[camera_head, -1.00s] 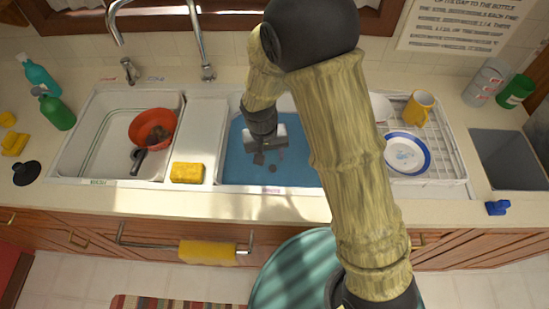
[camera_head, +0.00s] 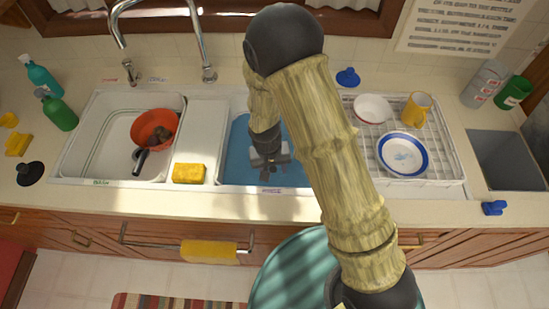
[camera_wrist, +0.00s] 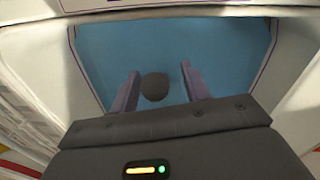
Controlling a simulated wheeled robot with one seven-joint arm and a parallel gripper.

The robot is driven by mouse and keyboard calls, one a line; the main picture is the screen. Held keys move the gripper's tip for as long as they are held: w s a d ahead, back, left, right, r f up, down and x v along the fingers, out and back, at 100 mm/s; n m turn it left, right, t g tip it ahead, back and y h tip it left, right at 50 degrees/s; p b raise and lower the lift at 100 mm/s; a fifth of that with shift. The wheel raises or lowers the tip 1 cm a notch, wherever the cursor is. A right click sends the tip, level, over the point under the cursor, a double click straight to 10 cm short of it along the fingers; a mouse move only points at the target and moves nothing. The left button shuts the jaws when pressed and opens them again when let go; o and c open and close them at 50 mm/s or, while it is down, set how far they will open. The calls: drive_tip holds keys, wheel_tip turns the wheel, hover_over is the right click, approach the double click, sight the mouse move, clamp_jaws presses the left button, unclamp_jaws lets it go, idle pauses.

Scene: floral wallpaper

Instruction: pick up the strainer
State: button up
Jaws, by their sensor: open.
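A small dark round object (camera_wrist: 155,87), which looks like the strainer, shows in the wrist view against the blue inside of the right sink basin (camera_wrist: 110,40). My gripper (camera_wrist: 160,72) is open, with one finger on each side of it in that view. I cannot tell the height gap between the fingers and the object. In the head view my gripper (camera_head: 268,172) is over the blue right basin (camera_head: 237,160), and the object is hidden or too small to make out there.
The left basin (camera_head: 95,150) holds an orange pan (camera_head: 146,124) with a dark handle. A yellow sponge (camera_head: 189,173) lies on the divider. A dish rack (camera_head: 440,165) with a plate (camera_head: 402,155), a bowl (camera_head: 372,108) and a yellow mug (camera_head: 417,109) stands right. The faucet (camera_head: 203,45) rises behind.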

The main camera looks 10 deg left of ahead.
idle(0.5)
clamp_jaws()
drive_tip(key=shift+r, duration=0.1)
wheel_tip(320, 180, up, 10)
drive_tip(key=shift+f+b, duration=0.1)
drive_tip(key=shift+b, duration=0.5)
idle(0.5)
